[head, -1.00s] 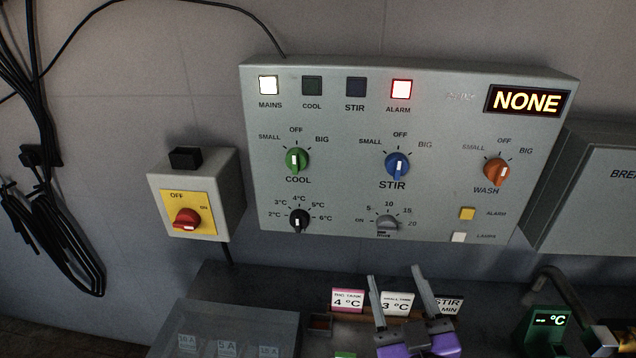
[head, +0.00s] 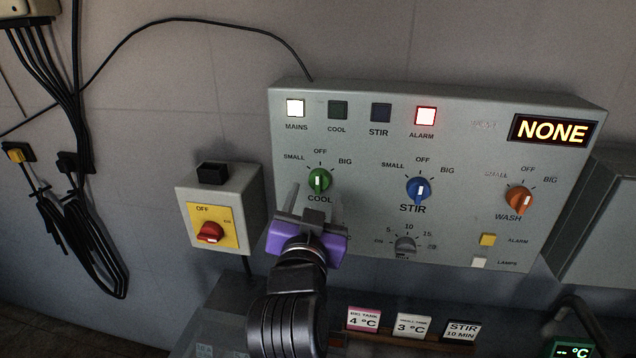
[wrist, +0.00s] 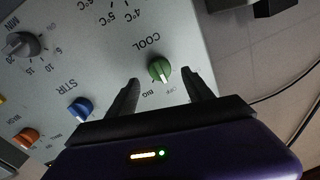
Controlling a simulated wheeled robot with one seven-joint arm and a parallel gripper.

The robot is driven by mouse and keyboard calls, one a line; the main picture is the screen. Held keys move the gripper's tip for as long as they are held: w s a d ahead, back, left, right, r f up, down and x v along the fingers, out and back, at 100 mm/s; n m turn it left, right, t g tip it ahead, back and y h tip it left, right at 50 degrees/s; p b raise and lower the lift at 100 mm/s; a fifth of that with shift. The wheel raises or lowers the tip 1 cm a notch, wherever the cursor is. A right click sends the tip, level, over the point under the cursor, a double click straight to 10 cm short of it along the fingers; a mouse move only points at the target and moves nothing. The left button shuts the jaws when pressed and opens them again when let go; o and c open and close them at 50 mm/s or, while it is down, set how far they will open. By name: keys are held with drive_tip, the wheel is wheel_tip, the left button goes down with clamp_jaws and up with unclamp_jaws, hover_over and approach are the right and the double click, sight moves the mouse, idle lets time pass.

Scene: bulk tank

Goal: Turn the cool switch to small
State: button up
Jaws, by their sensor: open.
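The green cool switch (head: 319,181) sits at the left of the grey control panel (head: 460,155), with SMALL, OFF and BIG marked around it. Its white pointer line stands about upright, at OFF. My purple gripper (head: 307,200) is in front of the panel, just below the switch, and partly covers the COOL label. In the wrist view the green switch (wrist: 159,70) shows between the two spread fingers (wrist: 160,90), near their tips. The fingers are open and hold nothing. I cannot tell whether either finger touches the switch.
The blue stir switch (head: 418,189) and orange wash switch (head: 519,200) are to the right. The mains lamp (head: 295,108) and alarm lamp (head: 425,116) are lit. The display (head: 554,131) reads NONE.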

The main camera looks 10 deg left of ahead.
sight(317, 185)
drive_tip(key=shift+w+p, duration=0.5)
drive_tip(key=shift+w, duration=1.75)
clamp_jaws()
drive_tip(key=shift+n, duration=0.4)
drive_tip(key=n, duration=0.3)
drive_tip(key=shift+r+n, duration=0.1)
drive_tip(key=shift+n, duration=0.2)
drive_tip(key=n+p, duration=0.2)
drive_tip(key=n, duration=0.3)
drive_tip(key=shift+a+g, duration=0.1)
drive_tip(key=shift+g, duration=0.2)
drive_tip(key=shift+n, duration=0.3)
